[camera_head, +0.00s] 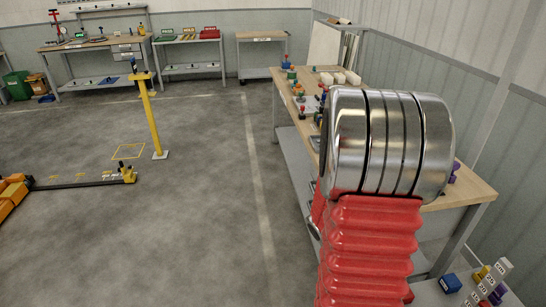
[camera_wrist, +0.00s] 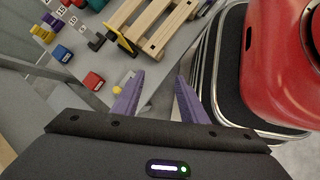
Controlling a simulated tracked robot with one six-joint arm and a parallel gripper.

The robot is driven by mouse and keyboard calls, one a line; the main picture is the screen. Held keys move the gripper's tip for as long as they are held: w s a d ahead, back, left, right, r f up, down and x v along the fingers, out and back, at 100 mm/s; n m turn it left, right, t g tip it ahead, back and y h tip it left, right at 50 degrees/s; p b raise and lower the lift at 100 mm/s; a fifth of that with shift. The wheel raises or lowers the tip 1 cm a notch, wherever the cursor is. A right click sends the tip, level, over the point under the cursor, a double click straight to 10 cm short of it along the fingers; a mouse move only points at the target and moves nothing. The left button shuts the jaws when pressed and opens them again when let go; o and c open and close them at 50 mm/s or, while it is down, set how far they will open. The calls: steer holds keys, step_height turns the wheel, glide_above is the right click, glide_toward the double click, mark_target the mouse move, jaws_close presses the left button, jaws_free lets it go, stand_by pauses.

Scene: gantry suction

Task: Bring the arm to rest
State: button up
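In the wrist view my gripper (camera_wrist: 159,76) shows as two purple fingers spread apart, with nothing held between them. Its dark body fills the bottom of that view. The fingers point toward a grey surface that carries small parts, and I cannot tell the gap to it. In the head view my red ribbed arm with its shiny metal joint stands large at the right, in front of the wooden workbench (camera_head: 470,187). My gripper is hidden in the head view.
A wooden slatted pallet (camera_wrist: 160,22), a red block (camera_wrist: 94,82) and a blue block (camera_wrist: 62,53) lie near the fingers. A yellow post (camera_head: 152,120) stands on the floor. Benches line the back wall. The middle floor (camera_head: 190,220) is clear.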

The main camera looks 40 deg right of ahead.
steer(key=w+a+r+m+t+y, duration=0.1)
steer(key=w+a+r+t, duration=0.4)
steer(key=w+a+r, duration=0.5)
steer(key=w+a+r+m+t, duration=0.2)
steer(key=w+a+r+t, duration=0.4)
steer(key=a, duration=0.5)
steer(key=a+r+n+t+y, duration=0.1)
steer(key=a+r+n, duration=0.1)
steer(key=a+r, duration=0.5)
steer(key=shift+s+a+r+n, duration=0.35)
steer(key=shift+s+r+n, duration=0.1)
steer(key=shift+r, duration=0.2)
steer(key=shift+c, duration=0.9)
